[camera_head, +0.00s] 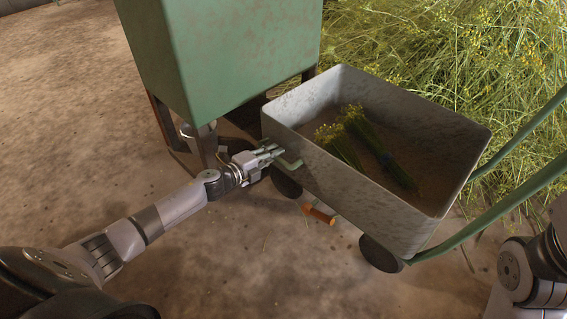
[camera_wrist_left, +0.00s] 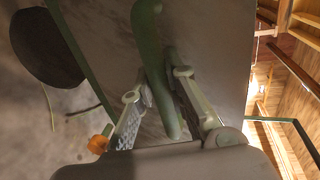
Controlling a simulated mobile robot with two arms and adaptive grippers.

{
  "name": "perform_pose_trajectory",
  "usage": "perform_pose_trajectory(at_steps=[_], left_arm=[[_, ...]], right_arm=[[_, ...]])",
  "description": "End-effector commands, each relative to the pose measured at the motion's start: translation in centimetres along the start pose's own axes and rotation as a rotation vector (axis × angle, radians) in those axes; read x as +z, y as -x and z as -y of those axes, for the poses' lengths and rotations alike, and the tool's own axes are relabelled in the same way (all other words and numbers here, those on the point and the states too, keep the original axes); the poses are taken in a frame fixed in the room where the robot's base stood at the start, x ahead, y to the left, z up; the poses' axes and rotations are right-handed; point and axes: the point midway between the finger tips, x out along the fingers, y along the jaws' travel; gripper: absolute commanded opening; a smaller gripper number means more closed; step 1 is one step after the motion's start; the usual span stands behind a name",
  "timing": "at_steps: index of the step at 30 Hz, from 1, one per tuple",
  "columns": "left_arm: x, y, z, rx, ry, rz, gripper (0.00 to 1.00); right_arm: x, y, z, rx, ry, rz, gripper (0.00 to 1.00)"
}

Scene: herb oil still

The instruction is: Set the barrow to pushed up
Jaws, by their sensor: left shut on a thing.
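The barrow (camera_head: 365,192) is a grey tub on dark wheels (camera_head: 381,254), with long green handles (camera_head: 510,207) at the right. It stands beside a green box-shaped stand. A bent green side handle (camera_head: 293,164) is on its near wall. My left gripper (camera_head: 279,154) is shut on this side handle. In the left wrist view the side handle (camera_wrist_left: 150,45) passes between the two fingers (camera_wrist_left: 163,98). Part of my right arm shows at the lower right; its gripper is out of view.
The green stand (camera_head: 235,60) is behind my left gripper, with a metal pail (camera_head: 199,140) beneath. Herb bundles (camera_head: 370,135) lie in the barrow. An orange-handled thing (camera_head: 319,214) is low by the near wall. Cut herbs (camera_head: 450,50) cover the back right. The near floor is bare.

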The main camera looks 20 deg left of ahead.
Motion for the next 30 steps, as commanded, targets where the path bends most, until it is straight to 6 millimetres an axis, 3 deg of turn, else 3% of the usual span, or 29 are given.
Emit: perform_pose_trajectory(at_steps=[3,16,17,18,25,30], left_arm=[[0.88,0.05,-0.13,0.002,0.0,0.001,0.0],[1.46,0.07,-0.03,0.002,-0.002,0.007,0.0],[1.47,0.07,-0.03,0.002,-0.002,0.007,0.16],[1.46,0.07,-0.01,0.002,-0.002,0.006,0.18],[1.14,0.02,-0.04,0.001,0.0,0.0,0.34],[1.03,0.01,-0.05,0.001,0.0,-0.002,0.35]], right_arm=[[-0.14,-0.22,0.02,-0.001,0.001,-0.007,0.4],[-0.21,-0.28,0.01,-0.001,0.001,-0.01,0.4],[-0.22,-0.27,0.01,0.0,0.001,-0.01,0.4],[-0.22,-0.25,0.01,0.0,0.001,-0.01,0.4],[-0.09,-0.18,0.0,0.001,0.0,-0.007,0.4],[-0.02,-0.14,-0.01,0.001,0.0,-0.005,0.4]])
